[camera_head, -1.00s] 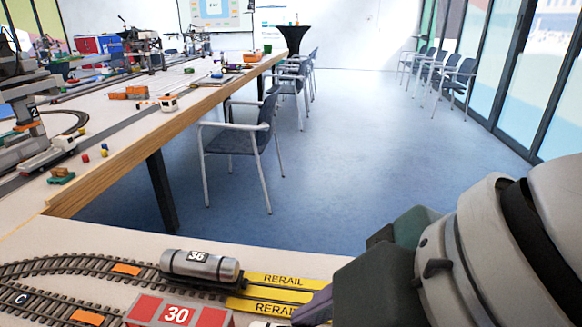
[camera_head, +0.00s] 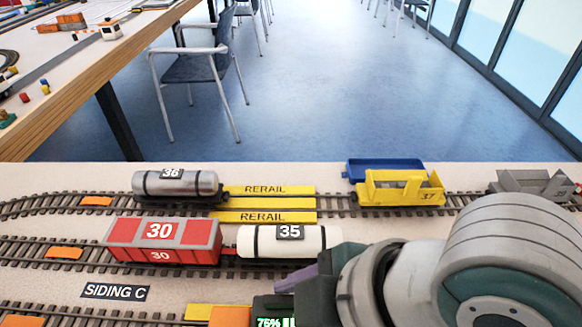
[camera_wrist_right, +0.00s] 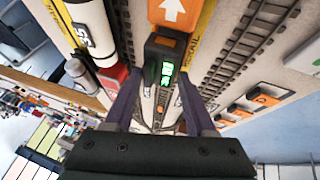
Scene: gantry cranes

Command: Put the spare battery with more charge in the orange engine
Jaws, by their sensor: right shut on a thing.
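My right gripper (camera_wrist_right: 158,88) is shut on a dark battery (camera_wrist_right: 154,52) with a lit green display; its purple fingers stand on either side of it in the right wrist view. The battery (camera_head: 275,311) also shows at the bottom of the head view, reading about 76%, partly cut off and covered by my right arm. An orange block with a white arrow (camera_wrist_right: 173,12), possibly part of the orange engine, lies just beyond the battery. An orange part (camera_head: 230,317) shows left of the battery in the head view; I cannot tell if they touch. My left gripper is out of view.
A red wagon 30 (camera_head: 125,235) and white tank wagon 35 (camera_head: 320,240) stand on the middle track. Silver tank wagon 36 (camera_head: 176,188), yellow rerail ramps (camera_head: 268,203) and yellow wagon 37 (camera_head: 402,188) are on the track behind.

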